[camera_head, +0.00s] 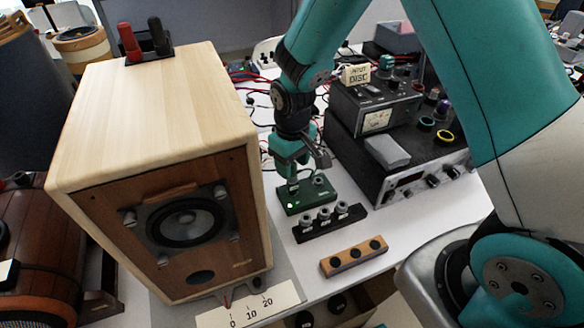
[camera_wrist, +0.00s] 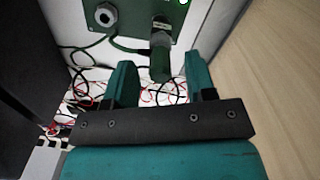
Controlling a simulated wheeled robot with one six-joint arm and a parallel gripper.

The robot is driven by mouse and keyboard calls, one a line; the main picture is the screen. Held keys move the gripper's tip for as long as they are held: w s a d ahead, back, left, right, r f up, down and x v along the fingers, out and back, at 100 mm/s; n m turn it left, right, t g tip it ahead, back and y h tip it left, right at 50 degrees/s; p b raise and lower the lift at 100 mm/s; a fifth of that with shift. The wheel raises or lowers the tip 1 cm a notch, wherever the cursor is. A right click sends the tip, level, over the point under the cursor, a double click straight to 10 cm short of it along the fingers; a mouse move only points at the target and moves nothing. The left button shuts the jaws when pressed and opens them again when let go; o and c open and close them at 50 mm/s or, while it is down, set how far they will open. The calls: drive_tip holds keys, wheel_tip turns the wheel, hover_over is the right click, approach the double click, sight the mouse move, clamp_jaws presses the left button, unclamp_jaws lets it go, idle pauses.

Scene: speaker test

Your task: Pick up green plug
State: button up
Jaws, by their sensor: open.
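The green plug (camera_wrist: 160,62) shows in the wrist view as a dark green body with a grey collar. It is at the green box (camera_wrist: 132,18), which also shows in the head view (camera_head: 318,197). My gripper (camera_wrist: 161,72) is open, with one teal finger on each side of the plug's lower end. Gaps show on both sides, so I see no contact. In the head view my gripper (camera_head: 290,172) points down over the left part of the green box and largely hides the plug.
A wooden speaker (camera_head: 150,110) stands close on the left. A black strip with grey sockets (camera_head: 328,222) and a wooden block with three holes (camera_head: 354,257) lie in front. Stacked equipment (camera_head: 400,150) is on the right. Loose cables (camera_head: 262,90) lie behind.

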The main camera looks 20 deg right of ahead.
wheel_tip(320, 180, down, 2)
drive_tip(key=shift+c, duration=0.2)
clamp_jaws()
wheel_tip(320, 180, up, 20)
idle(0.6)
drive_tip(key=shift+r, duration=0.1)
